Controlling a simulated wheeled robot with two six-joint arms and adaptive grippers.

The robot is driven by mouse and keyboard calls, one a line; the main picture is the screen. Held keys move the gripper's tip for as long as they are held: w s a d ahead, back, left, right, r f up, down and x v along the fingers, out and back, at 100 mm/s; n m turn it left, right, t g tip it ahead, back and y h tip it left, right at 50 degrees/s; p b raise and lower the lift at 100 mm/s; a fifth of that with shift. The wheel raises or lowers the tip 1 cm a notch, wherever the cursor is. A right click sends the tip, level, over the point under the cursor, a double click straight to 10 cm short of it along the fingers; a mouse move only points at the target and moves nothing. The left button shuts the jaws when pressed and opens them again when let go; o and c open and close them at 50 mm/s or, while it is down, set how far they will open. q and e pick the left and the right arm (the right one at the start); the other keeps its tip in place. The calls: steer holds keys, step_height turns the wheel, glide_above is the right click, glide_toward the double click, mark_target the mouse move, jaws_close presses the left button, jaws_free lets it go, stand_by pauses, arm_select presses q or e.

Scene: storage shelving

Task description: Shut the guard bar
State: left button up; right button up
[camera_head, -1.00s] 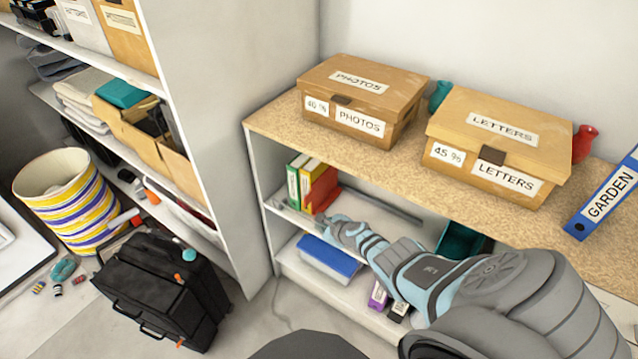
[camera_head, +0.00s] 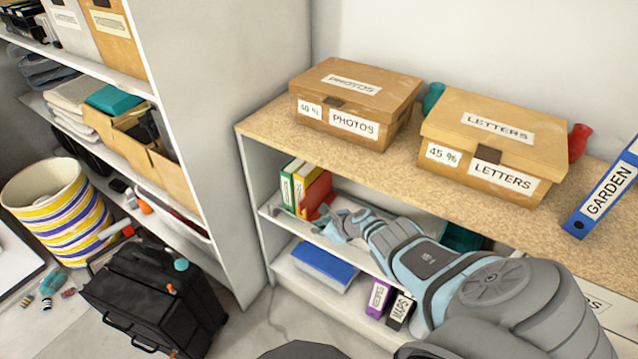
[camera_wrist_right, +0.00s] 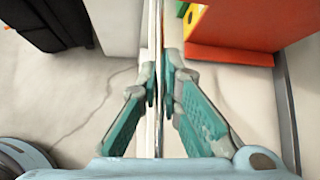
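My right gripper (camera_head: 332,228) is at the front edge of the upper inner shelf, near the upright binders. The wrist view shows it too (camera_wrist_right: 159,85), with its teal fingertips close together on either side of a thin pale strip. This strip seems to be the guard bar (camera_wrist_right: 158,30), running straight ahead along the shelf front. The fingers look closed on it, though any small gap is hard to make out. In the head view my gripper and forearm hide much of the shelf front. My left gripper is not in view.
Green, yellow and red binders (camera_head: 314,188) stand close behind the gripper. A blue box (camera_head: 325,262) and smaller binders (camera_head: 378,297) are below. PHOTOS (camera_head: 352,105) and LETTERS (camera_head: 490,145) boxes sit on the top board. A black case (camera_head: 150,300) stands on the floor at left.

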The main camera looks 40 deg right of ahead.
steer(key=o, duration=0.4)
steer(key=shift+s+d+r, duration=0.15)
steer(key=shift+s+r, duration=0.05)
steer(key=shift+s, duration=0.05)
steer(key=s, duration=0.4)
steer(key=s+d, duration=0.1)
steer(key=s, duration=0.7)
steer(key=shift+s+d+r, duration=0.1)
steer(key=shift+d+r, duration=0.05)
steer(key=shift+r, duration=0.05)
